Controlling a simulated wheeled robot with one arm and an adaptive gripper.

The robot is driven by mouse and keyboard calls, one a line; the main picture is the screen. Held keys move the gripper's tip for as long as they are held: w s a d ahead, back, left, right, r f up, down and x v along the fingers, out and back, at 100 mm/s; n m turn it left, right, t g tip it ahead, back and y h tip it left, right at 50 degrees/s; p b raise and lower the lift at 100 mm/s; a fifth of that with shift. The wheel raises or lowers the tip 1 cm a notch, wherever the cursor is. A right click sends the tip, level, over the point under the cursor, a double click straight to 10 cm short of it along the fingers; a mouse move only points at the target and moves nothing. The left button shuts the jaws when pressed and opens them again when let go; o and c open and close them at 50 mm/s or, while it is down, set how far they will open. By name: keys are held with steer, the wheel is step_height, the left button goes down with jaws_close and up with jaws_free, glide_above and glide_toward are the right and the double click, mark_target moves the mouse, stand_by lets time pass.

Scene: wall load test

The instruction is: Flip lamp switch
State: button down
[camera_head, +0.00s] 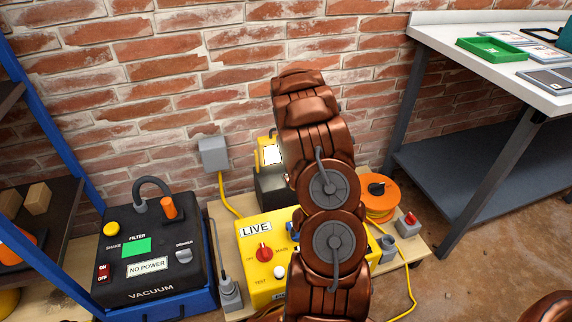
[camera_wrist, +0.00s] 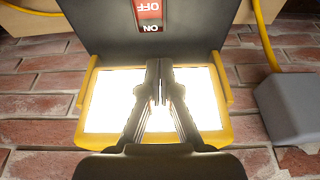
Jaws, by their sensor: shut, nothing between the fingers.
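The lamp (camera_head: 268,154) has a yellow frame and a bright white panel, and stands on a dark base against the brick wall. My arm hides its right part in the head view. In the wrist view the lamp (camera_wrist: 88,100) appears upside down with its panel glowing white. Its red rocker switch (camera_wrist: 149,12), marked OFF and ON, sits on the dark base at the top edge, partly cut off. My gripper (camera_wrist: 158,66) is shut and empty, its tips in front of the lit panel's edge, apart from the switch in the picture. The head view hides the gripper behind my arm.
A yellow LIVE box (camera_head: 250,255) with a red knob stands in front of the lamp. A black vacuum unit (camera_head: 150,245) is at left, an orange cable reel (camera_head: 380,200) at right. A grey wall box (camera_head: 213,154) with a yellow cable is beside the lamp. A workbench (camera_head: 480,55) stands far right.

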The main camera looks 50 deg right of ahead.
step_height(320, 180, up, 8)
steer(key=p, duration=0.2)
steer(key=shift+s+a+r, duration=0.15)
steer(key=shift+s+a, duration=0.05)
steer(key=shift+s, duration=0.2)
